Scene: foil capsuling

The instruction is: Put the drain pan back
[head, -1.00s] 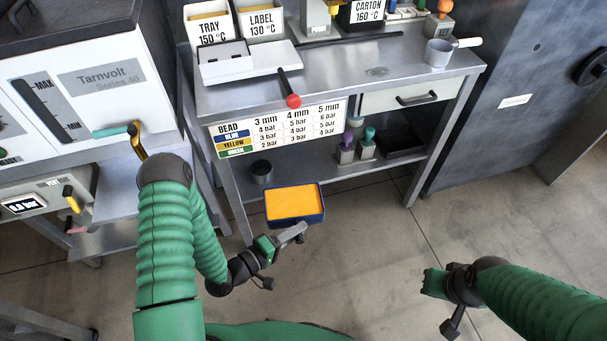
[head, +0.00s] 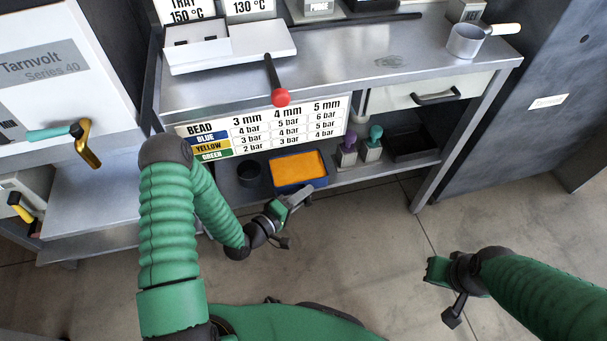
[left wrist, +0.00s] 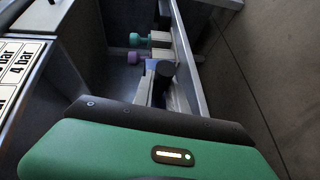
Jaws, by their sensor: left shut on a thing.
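A blue pan with an orange inside (head: 297,168), which I take to be the drain pan, is level at the lower shelf's front, below the bead chart. My left gripper (head: 297,198) is shut on its near side in the head view. I cannot tell if the pan touches the shelf.
On the lower shelf (head: 245,195), a dark cup (head: 249,173) stands left of the pan; purple-topped (head: 347,150) and teal-topped (head: 371,145) items and a black tray (head: 414,146) are to its right. A red-knobbed lever (head: 280,97) juts over the bench edge above. Floor in front is clear.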

